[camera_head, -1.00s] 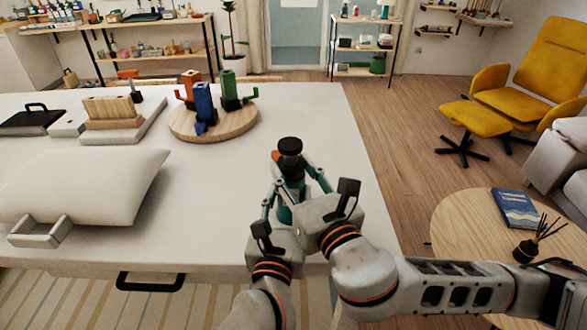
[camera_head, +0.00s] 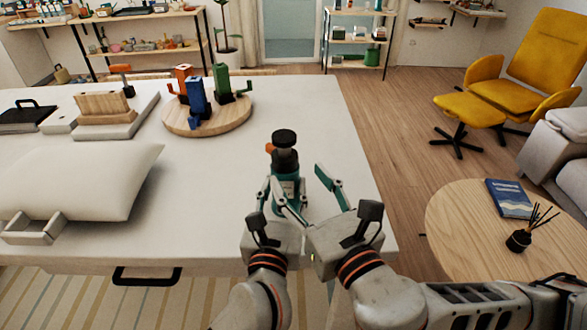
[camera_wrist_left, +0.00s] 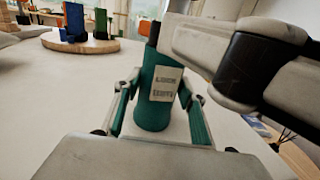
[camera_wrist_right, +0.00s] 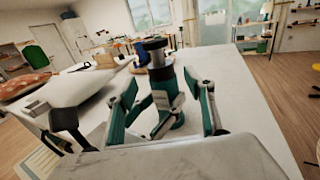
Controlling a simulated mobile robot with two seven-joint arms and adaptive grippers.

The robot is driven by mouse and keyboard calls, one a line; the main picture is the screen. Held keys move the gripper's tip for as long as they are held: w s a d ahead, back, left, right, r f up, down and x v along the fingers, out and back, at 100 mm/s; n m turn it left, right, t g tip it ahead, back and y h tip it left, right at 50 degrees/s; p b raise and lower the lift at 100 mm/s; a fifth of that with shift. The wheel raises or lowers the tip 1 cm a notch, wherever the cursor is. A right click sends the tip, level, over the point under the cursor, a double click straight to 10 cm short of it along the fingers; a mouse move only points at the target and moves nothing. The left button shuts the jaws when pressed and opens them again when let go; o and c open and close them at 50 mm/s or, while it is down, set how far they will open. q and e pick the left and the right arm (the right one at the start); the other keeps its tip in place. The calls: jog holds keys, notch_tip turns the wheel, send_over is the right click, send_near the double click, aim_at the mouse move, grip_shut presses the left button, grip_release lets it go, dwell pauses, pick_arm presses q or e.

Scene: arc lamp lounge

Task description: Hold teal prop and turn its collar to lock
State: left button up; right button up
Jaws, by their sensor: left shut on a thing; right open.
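The teal prop (camera_head: 285,186) stands upright near the table's front right corner. It has a dark collar and black cap (camera_head: 284,138) at its top, with a small orange part (camera_head: 269,148) on the left. In the left wrist view its teal body (camera_wrist_left: 153,110) bears a pale label. My left gripper (camera_wrist_left: 158,108) is shut on this lower body, one finger on each side. My right gripper (camera_wrist_right: 163,92) is open, its fingers spread wide on either side of the prop and apart from the collar. In the head view the fingers of both grippers partly overlap the lower body.
A round wooden board (camera_head: 207,122) with red, blue and green props stands farther back. A pillow (camera_head: 85,180) and a grey handle-like piece (camera_head: 32,228) lie at left. A round side table (camera_head: 460,235) stands at right. The tabletop beside the prop is clear.

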jog(key=shift+s+d, duration=0.2)
jog(key=shift+s, duration=0.35)
